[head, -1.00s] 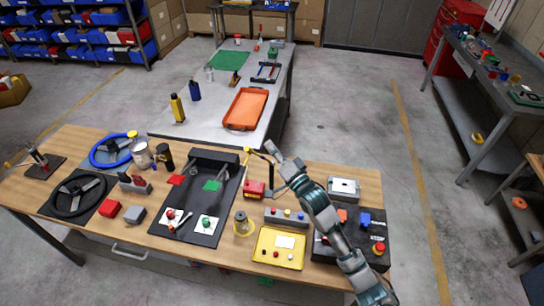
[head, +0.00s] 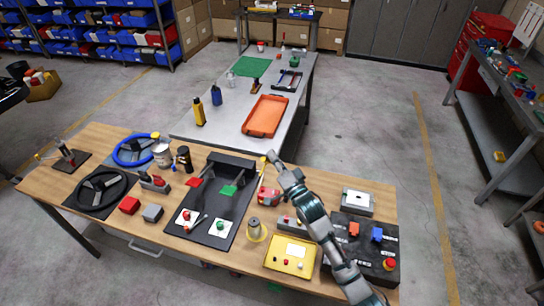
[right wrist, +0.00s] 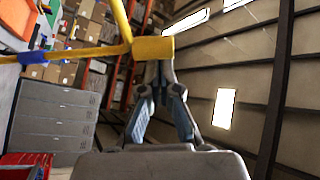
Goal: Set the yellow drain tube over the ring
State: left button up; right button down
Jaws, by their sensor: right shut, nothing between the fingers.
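My right gripper (head: 270,157) is shut above the back edge of the wooden bench, past the red block (head: 269,196). A small yellow piece (head: 264,160) shows right beside its fingertips in the head view. In the right wrist view a yellow piece (right wrist: 153,48) lies across the fingertips (right wrist: 160,72), with yellow strands running left and up. I cannot tell whether this is the drain tube or whether it touches the fingers. A yellow ring (head: 257,238) surrounds the base of a grey cylinder on the bench; I cannot tell whether it is the task's ring. My left gripper is out of view.
A black tray (head: 205,205) is left of the arm. A yellow control box (head: 291,254) and a black panel (head: 365,245) with switches flank my right forearm.

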pick_arm(q)
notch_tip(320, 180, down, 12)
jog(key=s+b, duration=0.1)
jog(key=b, duration=1.1)
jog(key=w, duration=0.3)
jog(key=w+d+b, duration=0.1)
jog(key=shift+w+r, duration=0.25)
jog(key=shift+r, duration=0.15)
pick_arm(e)
jog(key=s+a+f+n+g+y, duration=0.1)
jog(key=s+a+f+n+y, duration=0.2)
jog(key=f+n, duration=0.4)
jog(key=s+a+f+n+g+y, duration=0.2)
jog(key=s+a+f+n+y, duration=0.1)
jog(key=f+n, duration=0.4)
notch_tip(320, 180, down, 3)
jog(key=shift+s+a+r+y, duration=0.2)
jog(key=shift+s+a+y, duration=0.25)
jog(key=shift+s, duration=0.55)
jog(key=shift+d+r, duration=0.1)
jog(key=shift+r, duration=0.05)
